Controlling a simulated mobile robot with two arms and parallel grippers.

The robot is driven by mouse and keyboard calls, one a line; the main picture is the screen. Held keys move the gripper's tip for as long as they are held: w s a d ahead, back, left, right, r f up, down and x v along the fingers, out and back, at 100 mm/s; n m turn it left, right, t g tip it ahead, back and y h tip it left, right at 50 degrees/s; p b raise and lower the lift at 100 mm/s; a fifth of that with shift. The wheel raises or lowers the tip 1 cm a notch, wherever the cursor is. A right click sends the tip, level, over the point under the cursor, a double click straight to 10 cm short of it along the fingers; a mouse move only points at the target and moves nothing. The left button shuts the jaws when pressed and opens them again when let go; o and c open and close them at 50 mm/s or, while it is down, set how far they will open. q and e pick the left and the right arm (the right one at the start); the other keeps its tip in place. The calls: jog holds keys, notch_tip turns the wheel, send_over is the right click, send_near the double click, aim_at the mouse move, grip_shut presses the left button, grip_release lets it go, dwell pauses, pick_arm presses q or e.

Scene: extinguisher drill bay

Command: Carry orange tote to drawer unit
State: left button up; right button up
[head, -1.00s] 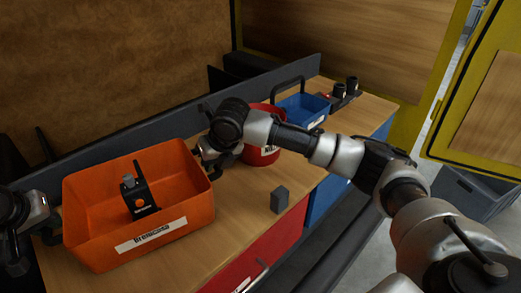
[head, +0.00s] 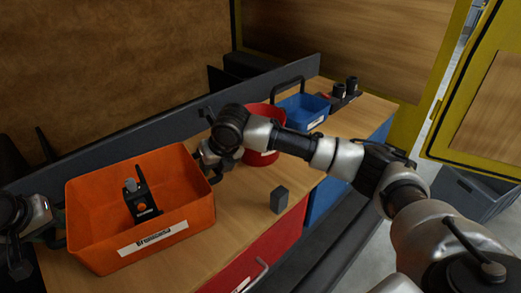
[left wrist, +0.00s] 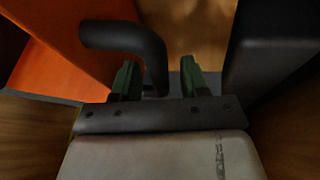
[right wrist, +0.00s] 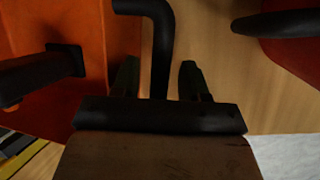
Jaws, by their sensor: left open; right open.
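The orange tote (head: 185,221) stands on the wooden bench top at the left of the head view, with a white label on its front. A black device (head: 142,200) with a grey knob sits inside it. My left gripper (head: 52,232) is at the tote's left end, open. In the left wrist view a black handle (left wrist: 120,36) runs down between its open fingers (left wrist: 160,80). My right gripper (head: 207,170) is at the tote's right end, open. In the right wrist view the other black handle (right wrist: 162,45) lies between its fingers (right wrist: 160,75).
A red tote (head: 262,157) stands just behind my right wrist, and a blue tote (head: 305,108) beyond it. A small dark block (head: 279,200) stands near the bench's front edge. Red (head: 262,252) and blue (head: 327,195) drawer fronts lie below. A grey crate (head: 475,195) is at right.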

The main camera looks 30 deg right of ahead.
jog(key=shift+r, duration=0.2)
pick_arm(q)
jog(key=v, duration=1.1)
jog(key=shift+r, duration=0.2)
pick_arm(e)
jog(key=v, duration=1.1)
jog(key=shift+s+r, duration=0.25)
jog(key=shift+d, duration=0.15)
